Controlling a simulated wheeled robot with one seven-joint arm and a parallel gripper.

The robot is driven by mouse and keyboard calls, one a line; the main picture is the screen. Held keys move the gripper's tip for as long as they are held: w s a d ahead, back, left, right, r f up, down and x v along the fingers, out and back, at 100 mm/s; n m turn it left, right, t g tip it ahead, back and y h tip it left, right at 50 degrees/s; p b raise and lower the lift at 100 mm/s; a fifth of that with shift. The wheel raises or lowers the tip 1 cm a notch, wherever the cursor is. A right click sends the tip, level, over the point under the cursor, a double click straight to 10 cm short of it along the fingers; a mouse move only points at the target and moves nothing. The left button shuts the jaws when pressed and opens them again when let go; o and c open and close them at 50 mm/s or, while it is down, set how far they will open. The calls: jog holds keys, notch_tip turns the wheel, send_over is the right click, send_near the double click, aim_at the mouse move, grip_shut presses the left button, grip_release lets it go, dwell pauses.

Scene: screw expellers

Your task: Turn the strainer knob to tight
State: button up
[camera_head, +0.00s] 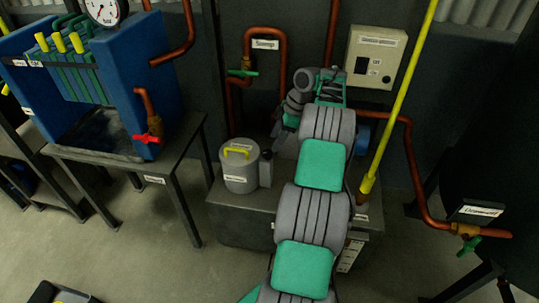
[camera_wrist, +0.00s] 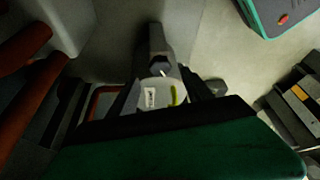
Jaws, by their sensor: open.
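A grey round pot (camera_head: 238,172) with a yellow handle (camera_head: 238,149) on its lid stands on a dark bench, left of my arm. It appears to be the strainer with its knob, but its label is too small to read. My gripper (camera_head: 278,138) is above the bench, to the right of the pot and apart from it in the head view. In the wrist view a pale round top with a label and a yellow-green bar (camera_wrist: 173,95) shows beyond my open gripper (camera_wrist: 160,85). Nothing is held. My wrist hides part of that view.
A small dark bottle-like part (camera_head: 266,168) touches the pot's right side. Copper pipes (camera_head: 283,75) rise behind the bench (camera_head: 235,220). A blue press (camera_head: 170,75) stands left.

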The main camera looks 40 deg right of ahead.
aim_at(268, 152)
jog(key=b+x, duration=0.2)
jog(key=x, duration=0.4)
jog(key=shift+f, duration=0.1)
jog(key=shift+c, duration=0.6)
grip_shut()
